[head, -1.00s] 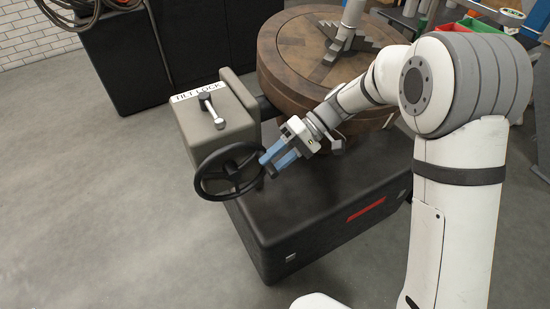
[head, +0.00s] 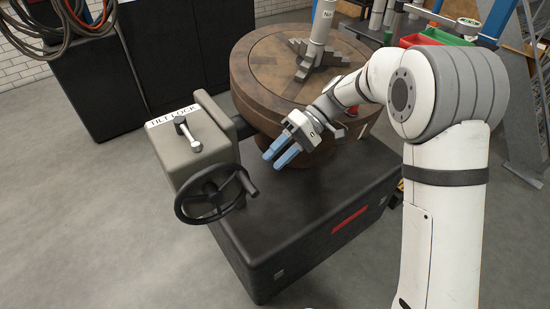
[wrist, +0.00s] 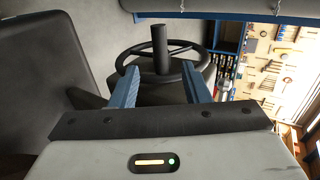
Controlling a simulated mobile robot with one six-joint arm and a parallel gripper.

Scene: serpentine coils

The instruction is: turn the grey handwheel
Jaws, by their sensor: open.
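The dark grey handwheel (head: 213,193) is on the front face of a grey gearbox (head: 192,143), low in the head view. Its crank handle (head: 249,187) sticks out at the wheel's right side. My gripper (head: 278,156) is above and right of the wheel, apart from it, with its blue fingers pointing down-left. In the wrist view the fingers (wrist: 161,88) are spread and empty. The wheel (wrist: 206,58) lies beyond them, with the dark cylindrical handle (wrist: 160,48) lined up between the fingertips.
A lever (head: 187,132) stands on the gearbox by a "TILT LOCK" label (head: 172,115). A round wooden-topped table (head: 262,62) with a grey fixture (head: 318,50) is behind my gripper. The black base (head: 300,225) lies below. Grey floor (head: 80,220) is clear at left.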

